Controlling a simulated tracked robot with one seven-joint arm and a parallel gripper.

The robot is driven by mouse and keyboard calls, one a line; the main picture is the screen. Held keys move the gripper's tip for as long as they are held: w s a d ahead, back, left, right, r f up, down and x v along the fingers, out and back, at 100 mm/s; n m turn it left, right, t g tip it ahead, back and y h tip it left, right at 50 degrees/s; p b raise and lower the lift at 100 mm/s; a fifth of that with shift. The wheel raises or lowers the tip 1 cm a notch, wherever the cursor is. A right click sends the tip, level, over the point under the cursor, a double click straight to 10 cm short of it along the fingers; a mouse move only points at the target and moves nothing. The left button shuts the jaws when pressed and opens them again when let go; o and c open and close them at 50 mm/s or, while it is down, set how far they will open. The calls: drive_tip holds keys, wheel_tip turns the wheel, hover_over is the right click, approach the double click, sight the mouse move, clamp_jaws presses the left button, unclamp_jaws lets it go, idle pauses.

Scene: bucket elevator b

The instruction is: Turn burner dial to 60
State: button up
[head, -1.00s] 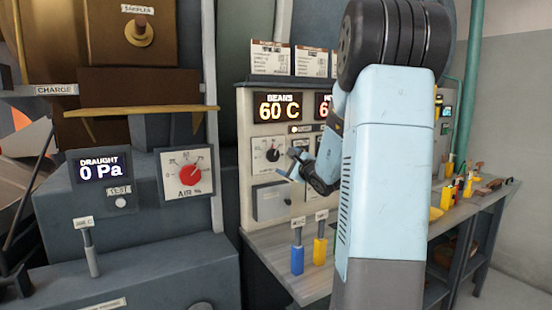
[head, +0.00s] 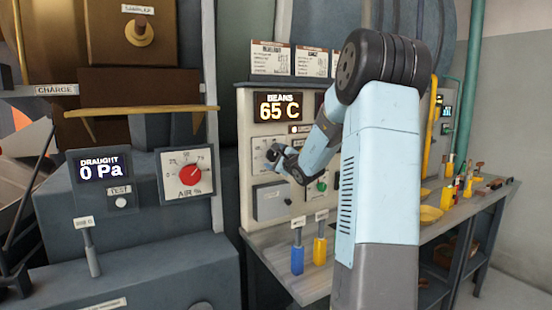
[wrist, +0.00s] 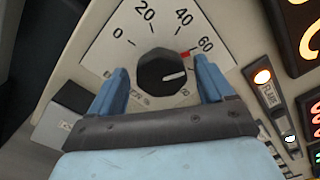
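The burner dial (wrist: 161,72) is a round black knob on a white plate marked 0, 20, 40, 60 and 80. Its white line points right, between the 60 and the 80 marks. A red mark sits near 60. My gripper (wrist: 163,72) straddles the knob in the wrist view, one blue finger on each side, with narrow gaps visible. In the head view my gripper (head: 274,158) is at the dial plate (head: 259,146) on the cream panel and hides most of the knob.
The beans display (head: 278,106) reads 65 C. A lit orange lamp (wrist: 262,76) is right of the dial. A grey box (head: 271,202) is below it. Blue (head: 297,260) and yellow (head: 320,251) handles stand on the bench. The red air dial (head: 190,175) is at left.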

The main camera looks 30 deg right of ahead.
drive_tip(key=c, duration=1)
drive_tip(key=shift+f+n, duration=0.1)
drive_tip(key=shift+n, duration=0.3)
drive_tip(key=o, duration=1)
drive_tip(key=shift+o, duration=0.2)
drive_tip(key=shift+s, duration=0.1)
drive_tip(key=s, duration=1.3)
drive_tip(key=shift+s+d, duration=0.25)
drive_tip(key=shift+s, duration=0.1)
drive_tip(key=shift+a, duration=0.1)
